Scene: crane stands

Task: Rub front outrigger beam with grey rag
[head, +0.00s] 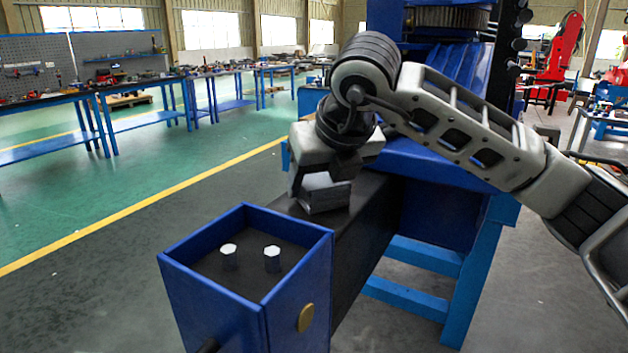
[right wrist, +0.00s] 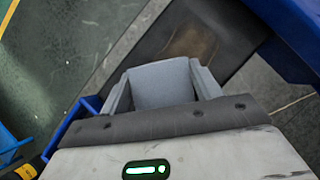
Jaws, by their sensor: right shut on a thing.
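The front outrigger beam (head: 369,234) is a dark, long box-shaped beam running from the blue crane body towards me. My right gripper (head: 324,190) points down over the beam's top. It is shut on the grey rag (head: 328,197), which looks like a folded block between the fingers. The rag is at or just above the beam's top; I cannot tell whether they touch. In the right wrist view the rag (right wrist: 161,85) sits between the gripper's fingers (right wrist: 162,82). Beyond it, the beam (right wrist: 160,48) shows a brownish patch (right wrist: 190,40). My left gripper is not in view.
A blue open-topped box (head: 295,287) with two white-topped pegs stands at the beam's near end. The blue crane body (head: 440,165) and its light blue stand (head: 468,285) are behind and right. Workbenches (head: 150,115) line the left; the floor between is clear.

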